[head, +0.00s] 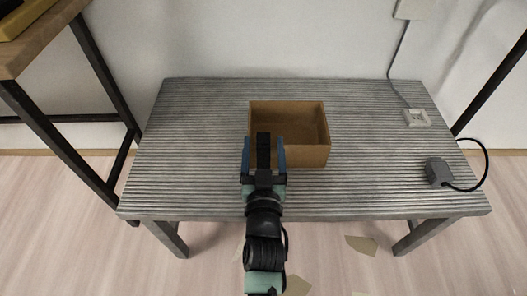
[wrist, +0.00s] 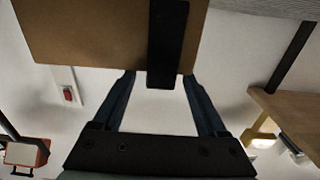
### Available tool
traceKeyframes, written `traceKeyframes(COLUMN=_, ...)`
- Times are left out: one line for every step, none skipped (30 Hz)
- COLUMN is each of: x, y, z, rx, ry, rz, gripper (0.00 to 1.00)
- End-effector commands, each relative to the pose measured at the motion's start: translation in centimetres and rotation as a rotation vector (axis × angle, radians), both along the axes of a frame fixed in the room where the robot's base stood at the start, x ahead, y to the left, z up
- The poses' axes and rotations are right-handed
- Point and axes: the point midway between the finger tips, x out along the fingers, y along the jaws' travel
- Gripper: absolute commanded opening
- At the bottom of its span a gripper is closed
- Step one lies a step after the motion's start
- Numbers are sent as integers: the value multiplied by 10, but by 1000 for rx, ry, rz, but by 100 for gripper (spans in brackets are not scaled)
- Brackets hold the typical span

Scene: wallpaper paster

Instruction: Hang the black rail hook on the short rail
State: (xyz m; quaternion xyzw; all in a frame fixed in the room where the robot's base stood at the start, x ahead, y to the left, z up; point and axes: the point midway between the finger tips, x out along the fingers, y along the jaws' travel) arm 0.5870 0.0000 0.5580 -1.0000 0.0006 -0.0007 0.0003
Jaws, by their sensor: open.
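A black strip-like piece (head: 263,148), which looks like the black rail hook, lies at the front wall of an open brown box (head: 313,157). In the wrist view the black piece (wrist: 167,40) runs across the brown box wall (wrist: 85,38), its end sticking out past the wall's edge. My gripper (head: 263,140) is open, with one blue finger on each side of the black piece. In the wrist view my gripper (wrist: 158,77) shows a gap between both fingers and the piece's end. I cannot make out a short rail in either view.
The box stands on a grey ridged table (head: 200,150) with free room on both sides. A dark block (head: 437,172) with a black cable lies at the right edge, near a white socket (head: 417,117). A wooden table (head: 35,45) stands at left. Scraps (head: 362,245) lie on the floor.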

Motion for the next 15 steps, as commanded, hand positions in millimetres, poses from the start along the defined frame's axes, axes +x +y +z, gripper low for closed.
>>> traceKeyframes(x=6, y=-1, z=4, rx=-1, ry=2, rz=-1, gripper=75)
traceKeyframes(x=8, y=0, z=3, rx=-1, ry=3, rz=0, gripper=75)
traceKeyframes(x=10, y=-1, z=3, rx=0, ry=3, rz=0, gripper=75)
traceKeyframes(x=12, y=-1, z=3, rx=0, ry=2, rz=0, gripper=75)
traceKeyframes(x=13, y=0, z=3, rx=0, ry=2, rz=0, gripper=75)
traceKeyframes(x=13, y=0, z=2, rx=-1, ry=2, rz=0, gripper=75)
traceKeyframes(x=14, y=0, z=2, rx=-1, ry=2, rz=0, gripper=75)
traceKeyframes(x=14, y=0, z=1, rx=-1, ry=2, rz=0, gripper=75)
traceKeyframes(x=14, y=0, z=1, rx=-1, ry=2, rz=0, gripper=75)
traceKeyframes(x=14, y=0, z=1, rx=-1, ry=2, rz=0, gripper=75)
traceKeyframes(x=14, y=0, z=1, rx=-1, ry=2, rz=0, gripper=75)
traceKeyframes(x=14, y=0, z=1, rx=-1, ry=2, rz=0, gripper=75)
traceKeyframes(x=14, y=0, z=1, rx=-1, ry=2, rz=0, gripper=73)
traceKeyframes(x=13, y=0, z=1, rx=-1, ry=2, rz=0, gripper=68)
traceKeyframes(x=13, y=0, z=1, rx=-1, ry=2, rz=1, gripper=61)
